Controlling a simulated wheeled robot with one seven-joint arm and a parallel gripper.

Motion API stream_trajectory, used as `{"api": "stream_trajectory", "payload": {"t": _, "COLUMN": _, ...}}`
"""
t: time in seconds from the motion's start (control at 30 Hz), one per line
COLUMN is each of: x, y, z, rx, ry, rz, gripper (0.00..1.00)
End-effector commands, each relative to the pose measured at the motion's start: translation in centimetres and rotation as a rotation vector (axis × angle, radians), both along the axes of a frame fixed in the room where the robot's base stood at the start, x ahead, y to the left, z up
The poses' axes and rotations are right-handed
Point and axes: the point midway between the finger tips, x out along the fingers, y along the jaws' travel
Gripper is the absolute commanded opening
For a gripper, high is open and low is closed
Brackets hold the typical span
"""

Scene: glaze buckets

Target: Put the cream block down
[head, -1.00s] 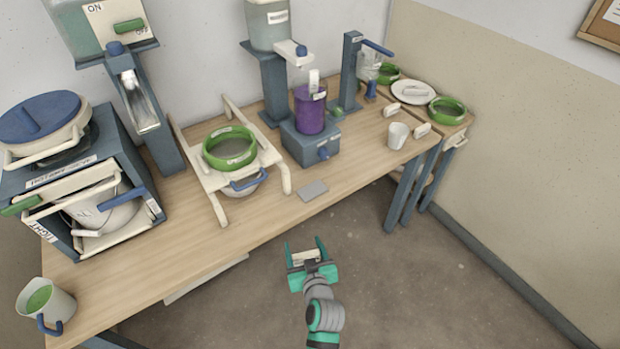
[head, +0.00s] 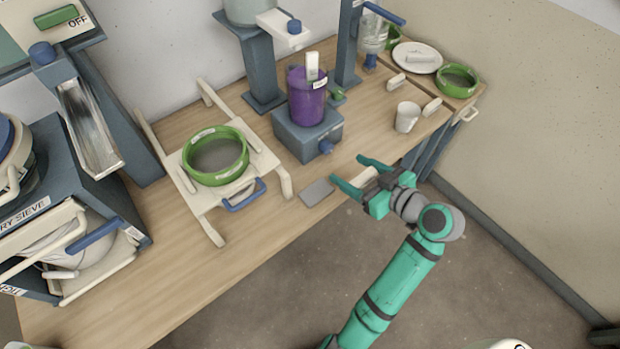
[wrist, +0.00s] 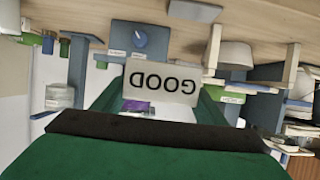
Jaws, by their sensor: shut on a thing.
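My gripper (head: 349,170) is shut on the cream block (head: 364,176), which shows as a pale strip between the green fingers in the head view. In the wrist view the block (wrist: 150,80) spans the gap between the fingers, its face reading "GOOD" upside down. In the head view the gripper overlaps the front edge of the wooden table (head: 240,255), right of a flat grey plate (head: 317,191). I cannot tell how high above the table the block is.
A purple bucket (head: 306,105) stands on a blue base (head: 308,135) behind the grey plate. A white mug (head: 407,117) and other cream blocks (head: 432,107) (head: 396,81) lie to the right. A green-rimmed sieve (head: 215,172) sits on a cream rack at left.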

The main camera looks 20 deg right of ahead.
Motion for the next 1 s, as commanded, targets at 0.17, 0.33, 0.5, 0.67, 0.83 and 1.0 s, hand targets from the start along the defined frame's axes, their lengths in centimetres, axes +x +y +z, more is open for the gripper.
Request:
{"api": "stream_trajectory", "payload": {"t": 0.17, "x": 2.7, "y": 2.8, "z": -1.8, "rx": 0.002, "ry": 0.003, "rz": 0.005, "gripper": 0.44}}
{"api": "stream_trajectory", "payload": {"t": 0.33, "x": 5.3, "y": 5.2, "z": -3.4, "rx": 0.002, "ry": 0.003, "rz": 0.003, "gripper": 0.44}}
{"api": "stream_trajectory", "payload": {"t": 0.5, "x": 7.1, "y": 7.1, "z": -6.3, "rx": 0.003, "ry": 0.004, "rz": 0.006, "gripper": 0.44}}
{"api": "stream_trajectory", "payload": {"t": 0.67, "x": 8.3, "y": 8.5, "z": -8.0, "rx": 0.003, "ry": 0.002, "rz": 0.012, "gripper": 0.44}}
{"api": "stream_trajectory", "payload": {"t": 0.83, "x": 8.7, "y": 8.7, "z": -8.6, "rx": 0.001, "ry": 0.0, "rz": 0.008, "gripper": 0.44}}
{"api": "stream_trajectory", "payload": {"t": 1.0, "x": 9.0, "y": 8.9, "z": -10.3, "rx": 0.003, "ry": 0.004, "rz": 0.003, "gripper": 0.44}}
